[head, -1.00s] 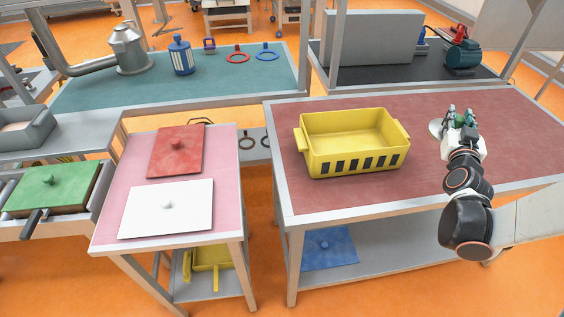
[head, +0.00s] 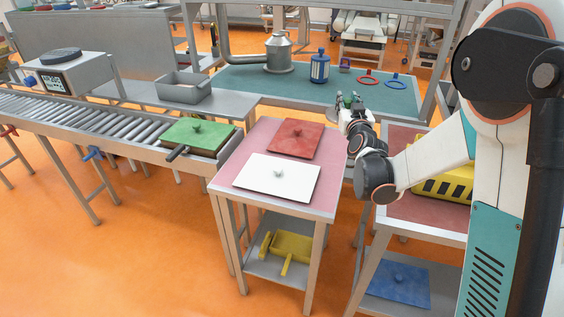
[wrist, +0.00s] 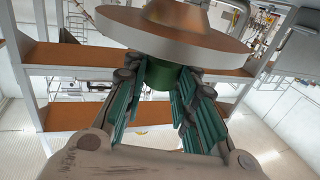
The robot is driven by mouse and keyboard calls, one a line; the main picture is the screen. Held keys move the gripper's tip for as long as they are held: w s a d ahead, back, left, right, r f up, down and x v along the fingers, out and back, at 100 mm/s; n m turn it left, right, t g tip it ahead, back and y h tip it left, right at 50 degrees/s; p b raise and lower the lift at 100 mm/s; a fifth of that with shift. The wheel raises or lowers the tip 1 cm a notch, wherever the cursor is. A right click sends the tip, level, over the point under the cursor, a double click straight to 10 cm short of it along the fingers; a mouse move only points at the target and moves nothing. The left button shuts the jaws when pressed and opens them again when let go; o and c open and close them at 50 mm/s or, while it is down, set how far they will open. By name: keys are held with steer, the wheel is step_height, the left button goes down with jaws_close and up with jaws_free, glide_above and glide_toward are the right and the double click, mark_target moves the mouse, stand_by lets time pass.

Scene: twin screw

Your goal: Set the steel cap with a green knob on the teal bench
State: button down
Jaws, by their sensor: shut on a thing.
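The steel cap (wrist: 185,38) is a round metal disc that fills the top of the wrist view. Its green knob (wrist: 165,76) is clamped between the fingers of my gripper (wrist: 160,92), which is shut on it. In the head view my gripper (head: 350,102) is at the near edge of the teal bench (head: 235,82), toward its right side, and looks raised. The cap itself is hard to make out there. The teal bench carries objects along its back, and its front part is bare.
On the teal bench stand a steel vessel (head: 278,56), a blue-and-white canister (head: 320,68), a red ring (head: 368,80) and a blue ring (head: 395,85). A pink table (head: 243,150) with red (head: 295,138) and white (head: 270,178) lids is in front. A yellow crate (head: 430,188) sits right.

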steer(key=shift+w+a, duration=0.15)
steer(key=shift+w, duration=1)
steer(key=shift+f, duration=0.2)
steer(key=f+b, duration=0.7)
steer(key=f, duration=1.2)
steer(key=shift+d+f, duration=0.15)
steer(key=shift+d, duration=0.05)
steer(key=shift+f, duration=0.15)
steer(key=c, duration=1.3)
jaws_free()
